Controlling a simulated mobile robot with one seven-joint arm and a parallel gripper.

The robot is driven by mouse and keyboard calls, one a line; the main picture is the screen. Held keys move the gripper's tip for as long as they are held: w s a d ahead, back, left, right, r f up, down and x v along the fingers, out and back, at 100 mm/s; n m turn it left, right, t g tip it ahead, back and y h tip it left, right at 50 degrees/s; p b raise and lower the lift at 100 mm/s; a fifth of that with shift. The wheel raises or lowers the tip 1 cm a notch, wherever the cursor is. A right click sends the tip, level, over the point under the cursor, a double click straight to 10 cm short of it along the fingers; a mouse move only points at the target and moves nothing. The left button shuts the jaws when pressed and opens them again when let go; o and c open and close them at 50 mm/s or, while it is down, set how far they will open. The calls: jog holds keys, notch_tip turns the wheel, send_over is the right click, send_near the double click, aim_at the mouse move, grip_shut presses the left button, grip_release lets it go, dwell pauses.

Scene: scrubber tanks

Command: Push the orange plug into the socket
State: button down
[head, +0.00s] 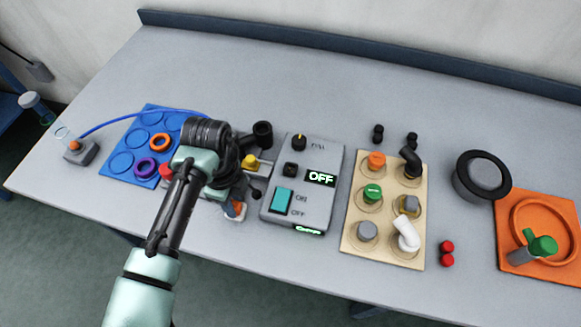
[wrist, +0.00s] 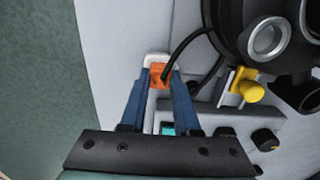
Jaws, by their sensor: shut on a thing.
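The orange plug (wrist: 159,74) sits between the blue fingertips of my gripper (wrist: 158,86) in the wrist view, which are shut on it. A black cable runs from the plug up toward a dark machine. A white piece shows just beyond the plug. In the head view the orange plug (head: 236,209) shows small near the table's front edge, left of the grey control box (head: 272,217). My arm hides much of the gripper there. A small dark square (head: 291,169) on the control box may be the socket, but I cannot tell for certain.
A wooden board (head: 387,252) with fittings stands to the right. The table's back is clear.

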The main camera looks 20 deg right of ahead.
jog(key=shift+r, duration=0.1)
notch_tip(320, 180, up, 10)
jog(key=p, duration=0.9)
jog(key=w+d+b, duration=0.3)
jog(key=w+d, duration=0.1)
jog(key=d, duration=1)
jog(key=shift+d, duration=0.3)
jog(key=shift+s, duration=0.1)
